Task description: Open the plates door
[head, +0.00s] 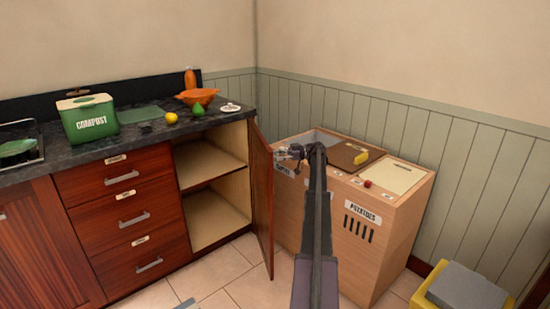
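A reddish-brown cabinet door (262,196) stands wide open at the right end of the counter, seen nearly edge-on. No label is readable on it, so I cannot tell by name whether it is the plates door. The cabinet behind it shows a bare wooden shelf (208,165) and an empty lower space. My gripper (284,153) is just right of the door's upper part, on its outer side, in front of the wooden bin unit. It is small in the view; I cannot tell whether its fingers are open or touch the door.
A wooden bin unit (362,228) labelled potatoes stands right of the door, with a narrow gap between. Several drawers (125,205) are left of the opening. The dark counter holds a green compost bin (90,122), an orange bowl (197,97) and fruit. A yellow bin (463,289) stands at lower right.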

